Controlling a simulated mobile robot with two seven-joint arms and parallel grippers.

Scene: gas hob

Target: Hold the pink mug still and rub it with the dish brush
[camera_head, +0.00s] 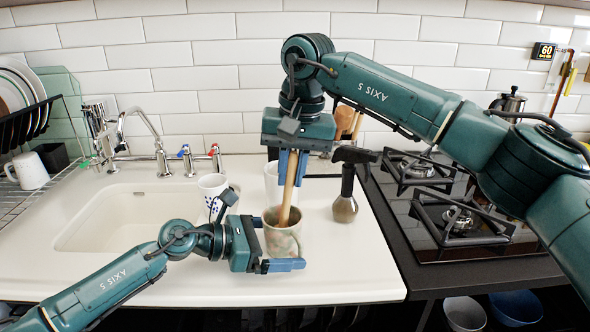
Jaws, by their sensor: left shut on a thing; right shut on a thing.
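The pink mug (285,241), pinkish-beige with faint marks, stands on the white counter near its front edge. My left gripper (280,250) comes in from the left and is shut on the mug, with one blue finger across its front. My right gripper (292,168) hangs above the mug, pointing down, and is shut on the wooden handle of the dish brush (288,200). The brush is nearly upright, slightly tilted, with its lower end inside the mug. The brush head is hidden by the mug wall, so I cannot tell whether it touches the inside.
A patterned white cup (212,187) and a white container (273,181) stand behind the mug. A dark-topped spray bottle (346,195) stands to the right. The sink (110,216) lies left and the gas hob (455,215) right. The counter's front right is clear.

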